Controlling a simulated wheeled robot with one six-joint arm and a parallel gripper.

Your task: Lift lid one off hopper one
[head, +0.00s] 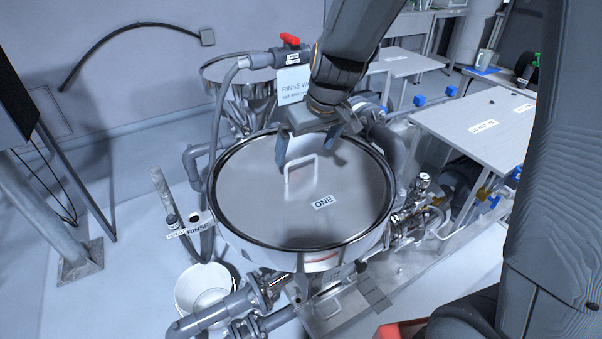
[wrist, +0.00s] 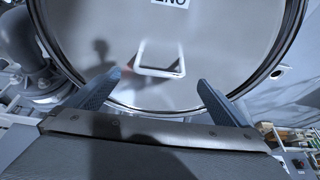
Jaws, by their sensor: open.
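Hopper one (head: 315,262) is a round steel vessel in the middle of the head view. Lid one (head: 255,205) lies flat on it, a shiny disc labelled "ONE" inside a dark rim. Its pale loop handle (head: 301,165) stands up behind the label. My gripper (head: 310,155) is open and empty above the lid, its fingers pointing down near the handle. In the wrist view, the handle (wrist: 160,68) lies ahead of and between the two open fingers (wrist: 155,93), apart from both. The exact height of the fingers above the lid is hard to tell.
A hose and valve with a red handle (head: 290,40) stand behind the hopper. A white bucket (head: 203,290) and pipes are at the lower left. Grey tables (head: 495,140) stand to the right. Open floor (head: 110,280) lies at the left.

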